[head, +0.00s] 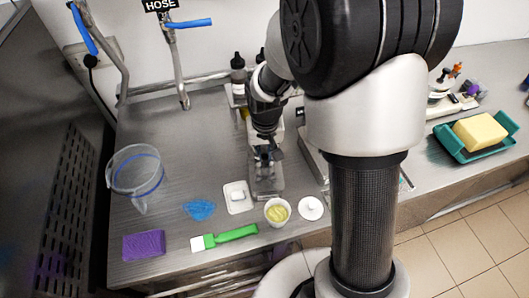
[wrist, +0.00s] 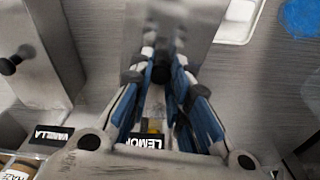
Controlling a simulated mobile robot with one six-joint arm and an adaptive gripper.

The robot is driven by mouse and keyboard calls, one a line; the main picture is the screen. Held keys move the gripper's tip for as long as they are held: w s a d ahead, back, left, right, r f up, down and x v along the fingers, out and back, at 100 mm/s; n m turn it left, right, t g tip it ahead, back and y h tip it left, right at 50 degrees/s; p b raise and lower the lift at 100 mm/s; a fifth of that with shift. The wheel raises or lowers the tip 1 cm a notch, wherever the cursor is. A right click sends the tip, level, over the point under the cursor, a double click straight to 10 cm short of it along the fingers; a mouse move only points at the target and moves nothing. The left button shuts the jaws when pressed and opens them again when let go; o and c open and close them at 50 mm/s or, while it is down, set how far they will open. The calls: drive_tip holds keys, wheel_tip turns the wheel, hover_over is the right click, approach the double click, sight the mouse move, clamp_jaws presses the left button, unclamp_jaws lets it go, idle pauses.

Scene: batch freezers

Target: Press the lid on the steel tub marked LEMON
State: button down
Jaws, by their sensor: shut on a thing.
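My gripper (head: 265,152) points down over the worktop and is shut on a dark knob. The knob shows between the fingertips in the wrist view (wrist: 160,72). A narrow steel lid (wrist: 188,18) extends beyond the fingertips and also shows below the gripper in the head view (head: 267,185). A black label reading LEMON (wrist: 147,142) shows between the fingers, partly covered by them. The steel tub's body is mostly hidden by my gripper and arm. I cannot tell whether the lid is seated on the rim.
A steel lid with a black knob (wrist: 10,64) lies left, near a VANILLA label (wrist: 52,135). In front are a yellow-filled cup (head: 277,212), white dish (head: 311,208), white tray (head: 238,208), green brush (head: 230,236) and blue cloth (head: 199,210).

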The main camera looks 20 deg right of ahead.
drive_tip(key=c, duration=1.4)
unclamp_jaws()
drive_tip(key=shift+o, duration=0.2)
drive_tip(key=o, duration=0.4)
drive_tip(key=shift+r, duration=0.15)
drive_tip(key=shift+r+p, duration=2.75)
drive_tip(key=shift+r, duration=0.65)
